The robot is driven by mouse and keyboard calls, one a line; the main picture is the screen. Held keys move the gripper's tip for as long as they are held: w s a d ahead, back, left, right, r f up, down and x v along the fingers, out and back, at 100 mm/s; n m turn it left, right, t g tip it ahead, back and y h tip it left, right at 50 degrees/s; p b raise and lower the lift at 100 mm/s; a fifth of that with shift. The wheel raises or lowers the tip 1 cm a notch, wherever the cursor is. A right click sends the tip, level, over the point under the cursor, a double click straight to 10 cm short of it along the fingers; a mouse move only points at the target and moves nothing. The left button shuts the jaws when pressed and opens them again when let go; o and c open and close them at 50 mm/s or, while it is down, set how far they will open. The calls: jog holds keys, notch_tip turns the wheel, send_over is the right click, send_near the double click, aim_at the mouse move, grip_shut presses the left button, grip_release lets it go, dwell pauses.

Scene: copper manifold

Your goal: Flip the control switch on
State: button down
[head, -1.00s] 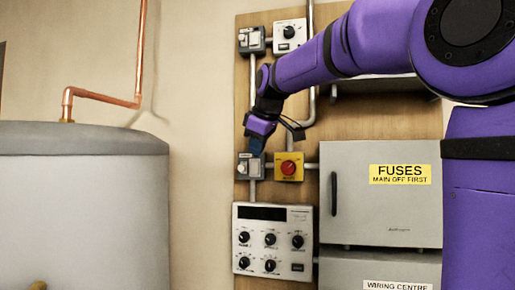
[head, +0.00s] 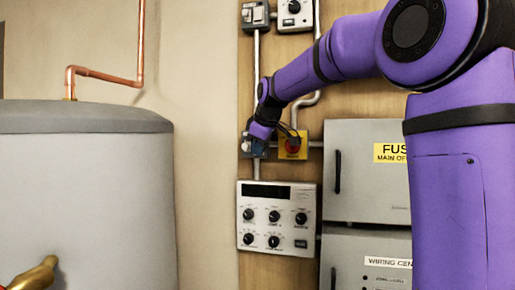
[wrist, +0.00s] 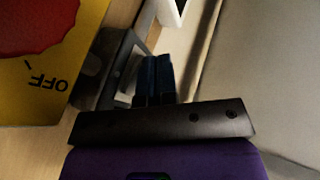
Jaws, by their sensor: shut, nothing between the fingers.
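A grey switch box (head: 245,146) is on the wooden board, left of a yellow plate with a red rotary knob (head: 292,146). A similar grey switch box (head: 255,15) is higher up; no label shows which is the control switch. My gripper (head: 258,150) is shut and empty, in front of the lower box and covering much of it, including its rocker. In the wrist view my dark blue fingertips (wrist: 153,75) are together beside a grey box edge (wrist: 92,75). I cannot tell whether they touch the switch.
The yellow plate (wrist: 45,85), marked OFF, is close beside my fingers in the wrist view. A knobbed control panel (head: 276,192) is just below. A grey fuse cabinet (head: 360,185) is to the right, and a large grey tank (head: 85,190) stands left.

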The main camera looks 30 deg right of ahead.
jog(key=shift+w+d+f, duration=0.1)
jog(key=shift+w+d, duration=0.1)
dwell(0.3)
jog(key=shift+r, duration=0.8)
